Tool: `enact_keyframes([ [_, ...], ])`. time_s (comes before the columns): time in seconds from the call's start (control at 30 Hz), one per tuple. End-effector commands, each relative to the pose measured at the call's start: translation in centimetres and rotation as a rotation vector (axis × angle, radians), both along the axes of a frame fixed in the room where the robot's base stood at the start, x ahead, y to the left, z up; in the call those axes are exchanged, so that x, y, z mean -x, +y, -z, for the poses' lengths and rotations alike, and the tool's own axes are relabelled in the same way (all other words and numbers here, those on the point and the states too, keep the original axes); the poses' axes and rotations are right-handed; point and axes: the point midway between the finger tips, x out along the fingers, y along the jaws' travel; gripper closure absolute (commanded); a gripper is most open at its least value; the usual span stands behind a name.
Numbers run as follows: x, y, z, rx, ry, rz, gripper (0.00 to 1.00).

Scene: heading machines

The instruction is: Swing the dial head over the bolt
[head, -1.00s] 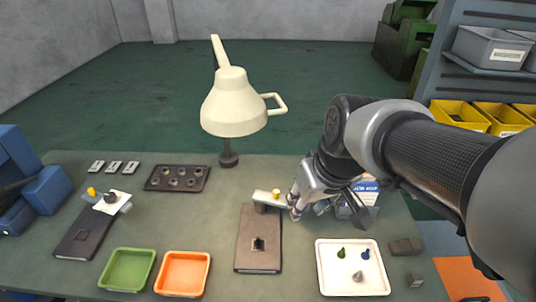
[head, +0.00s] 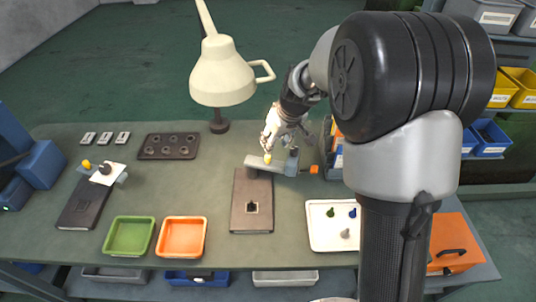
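A dark brown fixture plate (head: 252,222) lies mid-bench. On it is a small dark square nest with a pale centre (head: 252,208); whether that is the bolt is too small to tell. A grey swing arm (head: 283,167), which looks like the dial head, lies across the plate's far end and reaches to the right, off the nest. A yellow knob (head: 267,157) stands on it. My gripper (head: 268,148) points down from behind at the knob, its fingertips at or just above it. Whether they touch it, and how wide they are, cannot be told.
A cream lamp (head: 222,75) stands behind and left of the gripper. A white tray (head: 318,240) with small coloured pieces is at front right. Green (head: 129,237) and orange (head: 183,237) trays are at front left. A similar dark plate (head: 82,207) with a gauge lies far left.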

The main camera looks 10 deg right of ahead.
Motion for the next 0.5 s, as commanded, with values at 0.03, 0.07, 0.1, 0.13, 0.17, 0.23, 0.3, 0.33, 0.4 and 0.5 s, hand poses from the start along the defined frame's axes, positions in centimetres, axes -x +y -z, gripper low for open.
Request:
enact_keyframes([
  [0.03, -0.4, 0.2, 1.4, -0.001, 0.003, -0.001, 0.63],
  [0.07, -0.6, 0.3, 2.0, 0.000, 0.003, 0.000, 0.63],
  [0.1, -0.9, 0.4, 2.8, 0.001, 0.004, 0.000, 0.63],
  [0.13, -1.2, 0.5, 3.5, 0.001, 0.004, 0.000, 0.63],
  [0.17, -1.4, 0.6, 4.0, 0.000, 0.003, 0.000, 0.63],
  [0.23, -1.9, 0.8, 5.4, 0.000, 0.003, 0.001, 0.63],
  [0.3, -2.4, 1.0, 6.6, -0.001, 0.002, 0.001, 0.63],
  [0.33, -2.6, 1.0, 7.1, -0.001, 0.002, 0.001, 0.63],
  [0.4, -3.0, 1.2, 8.1, -0.001, 0.001, 0.000, 0.63],
  [0.5, -3.5, 1.3, 9.1, 0.000, 0.000, 0.000, 0.63],
])
